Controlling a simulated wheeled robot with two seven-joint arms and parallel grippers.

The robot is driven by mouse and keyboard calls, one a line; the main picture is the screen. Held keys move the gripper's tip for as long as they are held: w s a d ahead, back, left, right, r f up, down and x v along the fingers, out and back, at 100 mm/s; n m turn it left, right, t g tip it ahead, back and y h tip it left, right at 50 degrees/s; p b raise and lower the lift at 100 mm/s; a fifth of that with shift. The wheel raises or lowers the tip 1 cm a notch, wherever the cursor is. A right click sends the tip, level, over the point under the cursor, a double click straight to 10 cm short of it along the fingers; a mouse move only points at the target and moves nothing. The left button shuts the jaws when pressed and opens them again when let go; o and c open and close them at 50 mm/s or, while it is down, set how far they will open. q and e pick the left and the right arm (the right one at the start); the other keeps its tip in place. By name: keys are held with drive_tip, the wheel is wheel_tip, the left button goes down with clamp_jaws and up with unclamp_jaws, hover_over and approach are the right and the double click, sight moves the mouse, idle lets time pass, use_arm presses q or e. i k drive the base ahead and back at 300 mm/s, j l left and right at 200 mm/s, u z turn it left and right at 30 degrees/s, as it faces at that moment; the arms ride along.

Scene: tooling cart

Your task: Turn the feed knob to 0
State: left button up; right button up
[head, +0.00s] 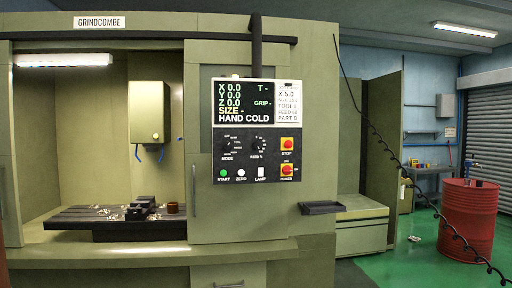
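The feed knob (258,144) is a black dial on the dark control panel (221,166) of the green machine, in the middle of the head view. White marks ring it and a label reading "FEED %" sits below it. The pointer is too small to read for certain. The similar mode knob (227,146) is to its left. Neither of my grippers shows in this view, and nothing touches the feed knob.
Below are start, zero and lamp controls. A screen (243,101) is above. A dark tray (321,208) juts out at lower right. A red drum (467,220) stands far right.

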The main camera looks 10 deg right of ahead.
sight(257, 145)
drive_tip(key=i, duration=2.65)
drive_tip(key=l+z, duration=0.05)
drive_tip(key=l, duration=0.1)
